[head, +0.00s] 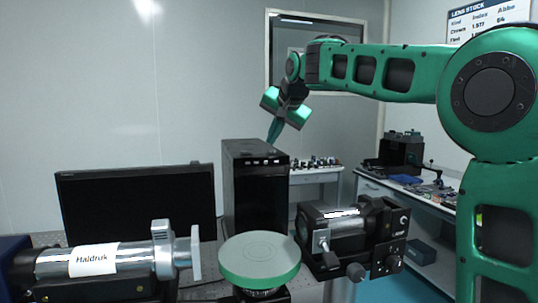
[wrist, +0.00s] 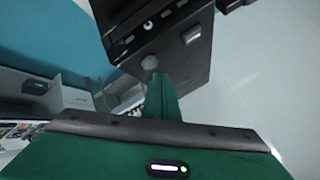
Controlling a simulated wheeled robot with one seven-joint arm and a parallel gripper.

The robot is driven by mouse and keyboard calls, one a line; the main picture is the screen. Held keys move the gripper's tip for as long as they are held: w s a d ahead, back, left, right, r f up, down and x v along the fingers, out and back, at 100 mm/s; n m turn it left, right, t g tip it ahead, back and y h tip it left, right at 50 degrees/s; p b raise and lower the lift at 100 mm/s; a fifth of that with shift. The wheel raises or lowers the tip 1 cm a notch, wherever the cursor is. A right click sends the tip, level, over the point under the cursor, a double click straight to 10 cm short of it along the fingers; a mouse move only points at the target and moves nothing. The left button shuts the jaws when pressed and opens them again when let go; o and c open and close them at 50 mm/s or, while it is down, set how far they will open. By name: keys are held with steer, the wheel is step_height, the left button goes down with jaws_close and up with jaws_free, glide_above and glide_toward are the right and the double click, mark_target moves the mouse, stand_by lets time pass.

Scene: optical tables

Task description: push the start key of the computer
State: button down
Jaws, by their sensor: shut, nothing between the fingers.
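The computer (head: 240,190) is a black upright tower behind the table's middle, with a row of small light ports and keys along its upper front edge. My gripper (head: 271,140) is shut and empty, pointing down just above the tower's top near that edge. In the wrist view the closed fingers (wrist: 160,80) point at the computer's dark panel (wrist: 180,65). A round grey key (wrist: 149,62), which looks like the start key, lies right by the fingertips. A small square key (wrist: 192,34) is to its right. I cannot tell whether the tips touch.
A black monitor (head: 135,200) stands left of the tower. In front are a silver cylinder labelled Haldruk (head: 95,262), a round green-topped stage (head: 260,258) and a black optical unit (head: 350,235). Side benches with small parts stand at the back right.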

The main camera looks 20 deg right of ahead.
mark_target(273, 151)
steer(key=shift+f, duration=0.2)
steer(key=shift+s+f, duration=0.1)
steer(key=shift+f, duration=0.1)
steer(key=shift+f, duration=0.4)
stand_by(1.0)
steer(key=shift+r, duration=0.85)
steer(key=shift+r, duration=2.45)
